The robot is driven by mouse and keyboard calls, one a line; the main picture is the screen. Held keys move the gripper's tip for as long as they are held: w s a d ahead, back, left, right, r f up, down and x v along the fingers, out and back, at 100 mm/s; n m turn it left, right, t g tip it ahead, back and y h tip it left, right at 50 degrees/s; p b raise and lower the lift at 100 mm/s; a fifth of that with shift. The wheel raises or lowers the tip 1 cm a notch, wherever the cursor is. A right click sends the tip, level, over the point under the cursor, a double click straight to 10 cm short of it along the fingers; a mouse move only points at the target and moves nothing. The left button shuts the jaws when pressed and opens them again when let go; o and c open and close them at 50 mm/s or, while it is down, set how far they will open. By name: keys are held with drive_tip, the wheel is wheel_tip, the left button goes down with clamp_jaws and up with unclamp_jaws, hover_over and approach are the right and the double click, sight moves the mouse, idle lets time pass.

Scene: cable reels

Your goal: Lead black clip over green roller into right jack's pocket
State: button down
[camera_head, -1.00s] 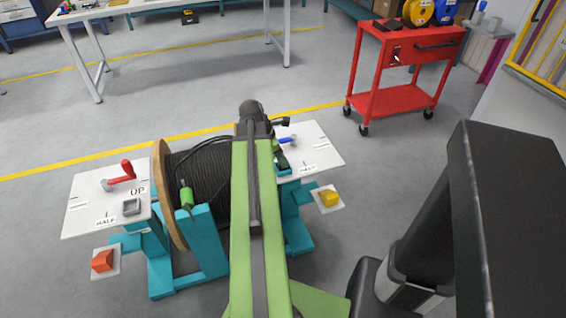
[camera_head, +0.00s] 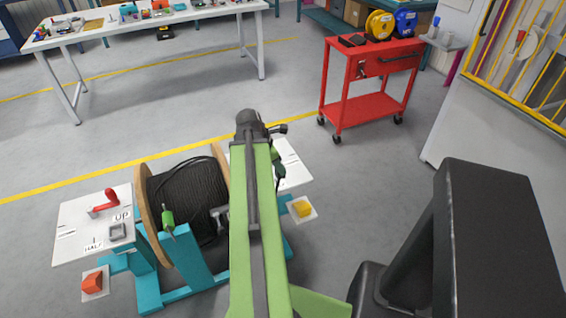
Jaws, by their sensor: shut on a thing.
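The cable reel (camera_head: 145,205) has a wooden flange and black cable, and stands between turquoise jacks. The green roller (camera_head: 168,220) sits at the left jack (camera_head: 180,255). The right jack's white plate (camera_head: 293,160) shows beside my arm, which covers much of that jack; I cannot make out its pocket.
The left jack's plate (camera_head: 75,222) carries a red lever (camera_head: 105,201) and a grey square pocket (camera_head: 117,231). An orange block (camera_head: 92,282) and a yellow block (camera_head: 302,209) lie low on either side. A red cart (camera_head: 372,65) stands behind; floor right of the reel is free.

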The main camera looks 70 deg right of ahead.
drive_tip(key=shift+s+r, duration=0.15)
drive_tip(key=shift+s, duration=0.1)
drive_tip(key=shift+s+r, duration=0.1)
wheel_tip(320, 180, up, 5)
drive_tip(key=p, duration=0.5)
drive_tip(key=shift+s+d, duration=0.1)
drive_tip(key=shift+s, duration=0.1)
